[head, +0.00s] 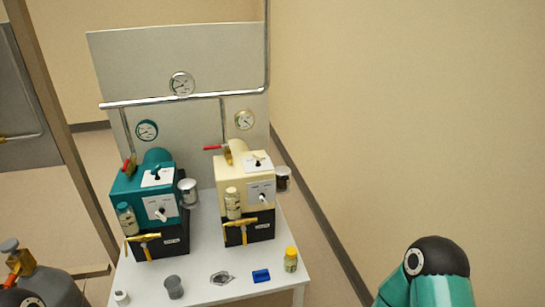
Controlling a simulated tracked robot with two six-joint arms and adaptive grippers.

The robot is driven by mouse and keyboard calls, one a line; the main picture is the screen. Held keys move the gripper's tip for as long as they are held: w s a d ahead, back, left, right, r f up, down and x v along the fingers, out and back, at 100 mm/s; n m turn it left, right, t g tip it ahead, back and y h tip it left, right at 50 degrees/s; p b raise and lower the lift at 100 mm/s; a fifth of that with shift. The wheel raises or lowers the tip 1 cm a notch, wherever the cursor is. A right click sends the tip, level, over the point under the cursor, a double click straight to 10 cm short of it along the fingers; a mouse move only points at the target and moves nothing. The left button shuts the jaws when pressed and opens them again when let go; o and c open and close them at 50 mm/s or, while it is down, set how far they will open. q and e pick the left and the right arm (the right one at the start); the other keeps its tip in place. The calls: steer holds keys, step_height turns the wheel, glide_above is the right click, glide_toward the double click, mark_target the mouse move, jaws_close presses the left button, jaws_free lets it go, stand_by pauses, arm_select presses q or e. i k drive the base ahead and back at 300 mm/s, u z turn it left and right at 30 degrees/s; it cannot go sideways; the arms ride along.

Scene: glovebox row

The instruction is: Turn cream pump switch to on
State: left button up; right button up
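The cream pump (237,170) stands on a black base at the right of the white table. A white plate on its top carries a small black toggle (257,162). A white panel on its front carries a pale lever (263,197). The labels are too small to read, so I cannot tell which is the on switch or how it is set. Neither of my grippers is in view. Only a teal and black part of my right arm shows at the lower right, well apart from the pump.
A teal pump (128,187) stands left of the cream one. Pipes and gauges (244,119) are behind. A grey cup (173,287), a blue block (261,276) and a yellow-capped bottle (291,260) stand along the table's front. A grey cylinder (45,285) is at lower left.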

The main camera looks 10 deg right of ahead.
mark_target(255, 156)
steer(key=u, duration=0.15)
steer(key=i, duration=0.9)
